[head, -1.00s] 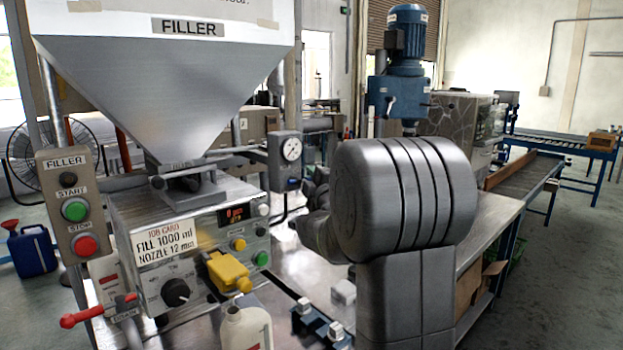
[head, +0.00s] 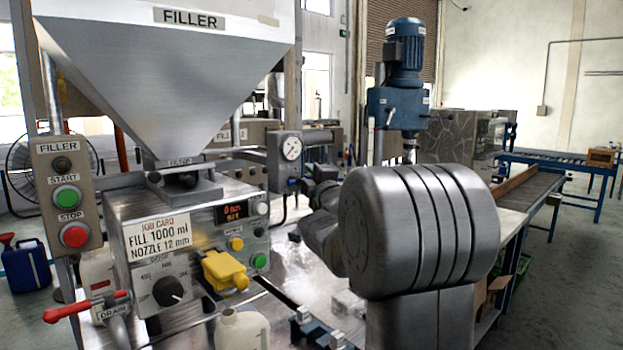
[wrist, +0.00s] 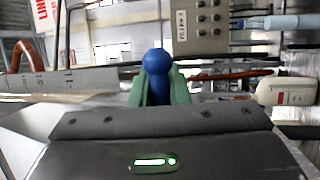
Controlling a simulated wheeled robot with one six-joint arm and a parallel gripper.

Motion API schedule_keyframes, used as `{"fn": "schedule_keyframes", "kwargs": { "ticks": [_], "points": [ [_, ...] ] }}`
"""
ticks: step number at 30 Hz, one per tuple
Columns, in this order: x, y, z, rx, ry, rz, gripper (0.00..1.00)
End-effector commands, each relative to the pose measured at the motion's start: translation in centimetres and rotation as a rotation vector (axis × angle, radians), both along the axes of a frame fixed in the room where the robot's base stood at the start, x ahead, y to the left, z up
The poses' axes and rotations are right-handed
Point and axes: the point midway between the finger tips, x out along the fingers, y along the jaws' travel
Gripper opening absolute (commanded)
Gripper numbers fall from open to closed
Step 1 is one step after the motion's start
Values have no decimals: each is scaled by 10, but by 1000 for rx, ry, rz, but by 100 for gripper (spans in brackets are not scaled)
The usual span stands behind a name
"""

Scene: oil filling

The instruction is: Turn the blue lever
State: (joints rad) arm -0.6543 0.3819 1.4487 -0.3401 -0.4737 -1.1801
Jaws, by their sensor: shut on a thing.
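The blue lever's round knob (wrist: 157,62) shows in the middle of the wrist view, standing upright in the picture. My gripper (wrist: 159,88) is shut on it, with a green finger on each side of its lower part. The rest of the lever is hidden by the fingers and the gripper body. In the head view my own arm covers the place where the gripper is, and I cannot make out the blue lever there.
The filler hopper (head: 170,75) stands over a control box with a yellow nozzle part (head: 226,270). A white bottle (head: 241,328) is below it. A red drain handle (head: 86,306) sticks out at left. A blue drill-like machine (head: 402,75) stands behind my arm.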

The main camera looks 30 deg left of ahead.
Motion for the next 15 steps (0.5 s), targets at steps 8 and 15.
{"fn": "schedule_keyframes", "kwargs": {
  "ticks": [8, 15],
  "points": [
    [0, 0, 0, 0, -1, 0, 37],
    [-2, -3, -1, 1, -1, 0, 37]
  ]
}}
